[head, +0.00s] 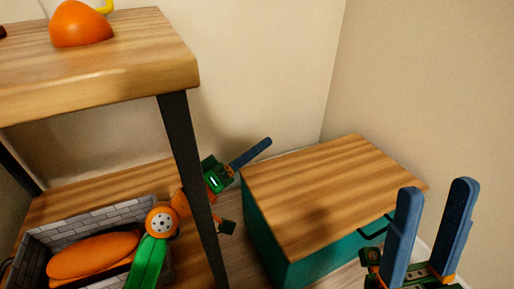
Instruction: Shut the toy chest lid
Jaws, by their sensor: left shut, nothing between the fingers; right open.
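The toy chest has a teal body (262,236) and a wood-grain lid (325,195), and stands on the floor in the right half of the head view. The lid lies flat across the top of the body; I see no clear gap under it. A dark handle (374,232) is on its right side, partly hidden by my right gripper. My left gripper (265,145) is shut and empty, just beyond the lid's far left corner; contact is unclear. My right gripper (438,187) is open and empty, fingers upward, in front of the lid's right end.
A wooden shelf unit (110,70) stands at left; its dark post (190,185) hides part of my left arm. An orange object (80,25) is on its upper board. Below, a grey brick-patterned bin (85,222) holds an orange item (92,256). Walls meet behind the chest.

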